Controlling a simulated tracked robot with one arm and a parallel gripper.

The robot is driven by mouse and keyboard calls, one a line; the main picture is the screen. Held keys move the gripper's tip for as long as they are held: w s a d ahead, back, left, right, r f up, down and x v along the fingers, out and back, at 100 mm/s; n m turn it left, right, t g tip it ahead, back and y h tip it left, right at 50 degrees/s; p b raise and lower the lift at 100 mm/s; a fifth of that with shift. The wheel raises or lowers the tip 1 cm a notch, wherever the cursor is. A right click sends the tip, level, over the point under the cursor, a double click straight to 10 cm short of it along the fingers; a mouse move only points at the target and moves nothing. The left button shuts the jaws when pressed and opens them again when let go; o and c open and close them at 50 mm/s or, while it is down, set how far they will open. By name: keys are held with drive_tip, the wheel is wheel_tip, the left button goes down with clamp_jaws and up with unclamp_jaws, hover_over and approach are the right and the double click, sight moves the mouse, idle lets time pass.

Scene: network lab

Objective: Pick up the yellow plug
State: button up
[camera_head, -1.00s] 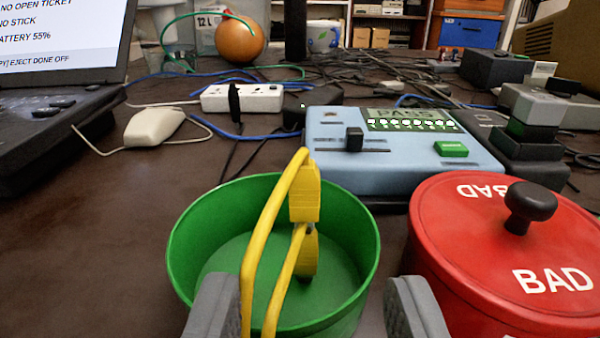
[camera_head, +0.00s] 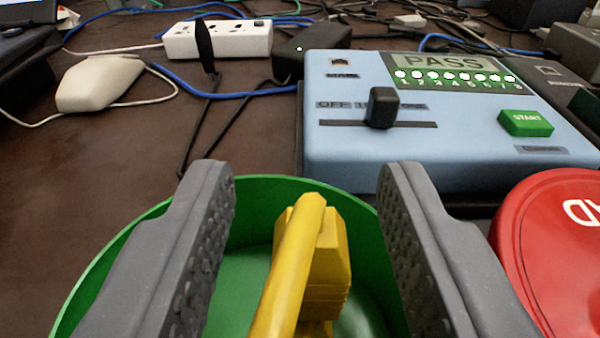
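The yellow plug (camera_head: 326,262) stands up inside the green bin (camera_head: 150,228), with its yellow cable running down in front of it toward me. My gripper (camera_head: 305,175) is open, one grey padded finger on each side of the plug. The plug sits between the fingers with clear gaps on both sides, and neither finger touches it in this view. The lower part of the plug and the bin's near side are cut off by the bottom of the picture.
A light blue tester (camera_head: 340,150) reading PASS, with a black slider and green START button, stands just behind the bin. A red lidded bin (camera_head: 545,235) is close on the right. A white mouse (camera_head: 100,82), power strip (camera_head: 218,41) and loose cables lie behind on the left.

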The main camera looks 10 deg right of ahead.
sight(306, 211)
drive_tip(key=shift+w, duration=0.1)
clamp_jaws()
drive_tip(key=shift+r, duration=0.15)
drive_tip(key=shift+r+p, duration=0.35)
drive_tip(key=shift+r, duration=0.05)
wheel_tip(306, 211, up, 3)
drive_tip(key=shift+f+p, duration=0.15)
drive_tip(key=shift+p, duration=0.55)
drive_tip(key=s+d+f+p+v, duration=0.1)
drive_tip(key=d+p+v, duration=0.2)
drive_tip(key=v, duration=1.2)
drive_tip(key=shift+s+d+p, duration=0.25)
drive_tip(key=shift+s+p, duration=0.05)
drive_tip(key=shift+p, duration=0.25)
